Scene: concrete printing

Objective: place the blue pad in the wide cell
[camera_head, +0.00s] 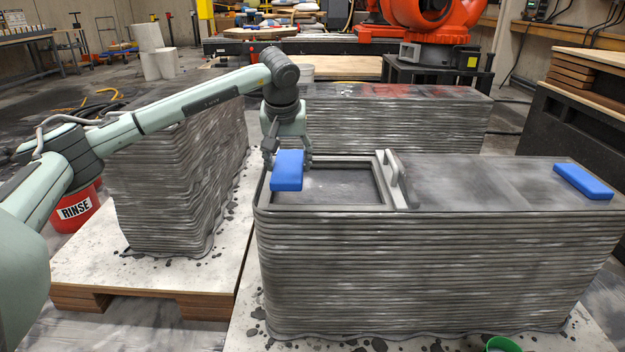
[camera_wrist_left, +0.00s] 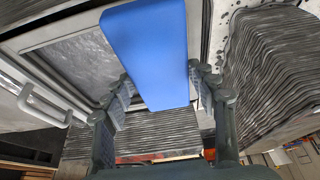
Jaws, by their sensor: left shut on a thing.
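A blue pad (camera_head: 287,171) is held in my left gripper (camera_head: 288,158), which is shut on it above the layered concrete block. In the left wrist view the blue pad (camera_wrist_left: 150,50) sits between the two fingers of the left gripper (camera_wrist_left: 160,78). The pad covers the left part of an open rectangular cell (camera_head: 345,187) in the block's top; it appears raised and tilted. The cell's dark floor shows to the right of the pad. A second blue pad (camera_head: 583,181) lies flat on the block's far right top. My right gripper is not in view.
A light handle (camera_head: 391,172) stands at the cell's right edge. Other layered concrete blocks stand at left (camera_head: 170,180) and behind (camera_head: 400,118). A red rinse bucket (camera_head: 74,210) is at left. The block's top right of the handle is mostly clear.

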